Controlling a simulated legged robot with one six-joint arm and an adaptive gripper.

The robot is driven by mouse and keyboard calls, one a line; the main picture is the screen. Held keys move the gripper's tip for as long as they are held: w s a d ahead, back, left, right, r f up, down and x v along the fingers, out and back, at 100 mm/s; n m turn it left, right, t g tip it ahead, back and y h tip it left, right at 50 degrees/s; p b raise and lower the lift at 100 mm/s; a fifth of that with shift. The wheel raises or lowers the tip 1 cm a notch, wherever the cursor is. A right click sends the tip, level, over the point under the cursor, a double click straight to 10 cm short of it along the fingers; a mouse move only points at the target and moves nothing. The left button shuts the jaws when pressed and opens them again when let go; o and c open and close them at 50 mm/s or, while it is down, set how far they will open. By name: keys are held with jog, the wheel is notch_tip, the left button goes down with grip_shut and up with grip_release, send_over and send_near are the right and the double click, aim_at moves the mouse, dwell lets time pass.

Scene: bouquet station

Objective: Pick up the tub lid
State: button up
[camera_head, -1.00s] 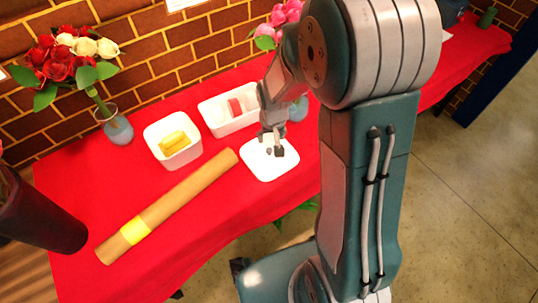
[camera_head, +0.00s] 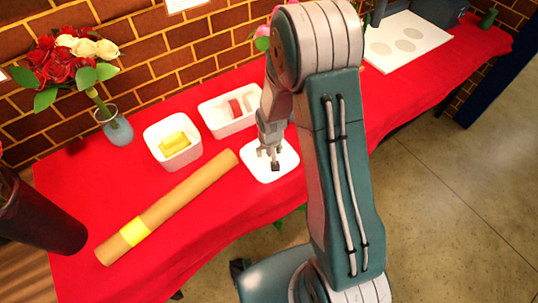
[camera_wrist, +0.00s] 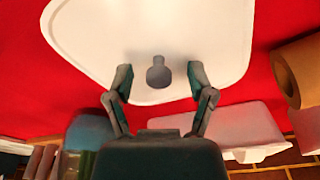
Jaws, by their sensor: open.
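The tub lid (camera_head: 288,164) is a white rounded square lying flat on the red table. It also fills the upper middle of the wrist view (camera_wrist: 90,35). A small grey knob (camera_wrist: 159,72) stands on the lid. My gripper (camera_head: 269,157) points down over the lid. In the wrist view my gripper (camera_wrist: 159,79) is open, with one finger on each side of the knob and a gap on both sides. I cannot tell how far the fingertips are above the lid.
A white tub (camera_head: 154,150) with yellow blocks and a white tray (camera_head: 210,118) with red and white pieces stand behind the lid. A brown paper roll (camera_head: 185,194) lies to the left. A glass vase (camera_head: 117,130) holds roses. A white board (camera_head: 428,35) lies at back right.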

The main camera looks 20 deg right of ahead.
grip_shut()
jog(key=shift+r, duration=0.1)
